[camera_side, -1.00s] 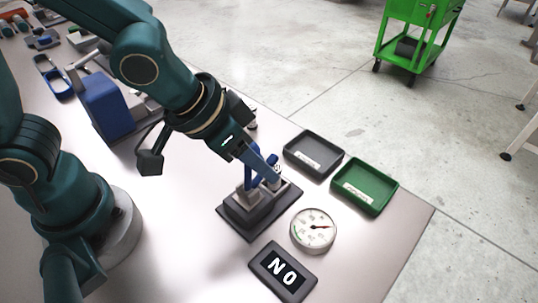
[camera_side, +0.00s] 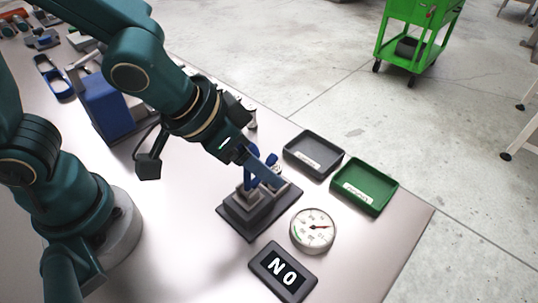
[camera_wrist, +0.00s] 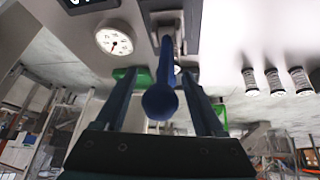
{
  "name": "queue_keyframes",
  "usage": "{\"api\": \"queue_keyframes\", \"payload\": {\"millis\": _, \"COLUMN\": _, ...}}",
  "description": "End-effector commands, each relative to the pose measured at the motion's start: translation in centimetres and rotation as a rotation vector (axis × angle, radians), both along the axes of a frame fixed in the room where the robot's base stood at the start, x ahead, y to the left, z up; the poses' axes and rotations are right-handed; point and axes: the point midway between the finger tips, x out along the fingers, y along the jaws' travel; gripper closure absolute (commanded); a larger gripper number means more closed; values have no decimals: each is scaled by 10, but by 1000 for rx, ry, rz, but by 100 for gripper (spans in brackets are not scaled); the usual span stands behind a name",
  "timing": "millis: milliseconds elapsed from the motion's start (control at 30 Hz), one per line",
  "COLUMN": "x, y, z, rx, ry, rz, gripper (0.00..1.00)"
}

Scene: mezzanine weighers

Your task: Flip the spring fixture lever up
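The spring fixture (camera_side: 245,214) stands on the table on a dark stepped base. Its blue lever (camera_side: 252,181) rises from it, partly hidden by my gripper in the side view. In the wrist view the lever's round blue knob (camera_wrist: 160,102) sits between my two fingers, with a visible gap on each side. My gripper (camera_side: 270,172) reaches down over the fixture from the upper left. In the wrist view my gripper (camera_wrist: 163,95) is open around the lever, and I see no clear contact.
A round dial gauge (camera_side: 313,231) and a dark "NO" sign (camera_side: 283,271) lie in front of the fixture. A grey tray (camera_side: 314,154) and a green tray (camera_side: 365,186) lie behind and right. A blue block-like device (camera_side: 106,106) stands at the left.

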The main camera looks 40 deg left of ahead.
Motion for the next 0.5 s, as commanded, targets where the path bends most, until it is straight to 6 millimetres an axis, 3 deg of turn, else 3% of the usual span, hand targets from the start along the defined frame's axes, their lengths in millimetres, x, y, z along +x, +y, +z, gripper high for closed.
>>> {"api": "queue_keyframes", "payload": {"millis": 167, "x": -1, "y": 1, "z": 2, "rx": 1, "ry": 0, "rz": 0, "gripper": 29}}
{"api": "queue_keyframes", "payload": {"millis": 500, "x": -16, "y": 6, "z": 30, "rx": -2, "ry": -5, "rz": 1, "gripper": 29}}
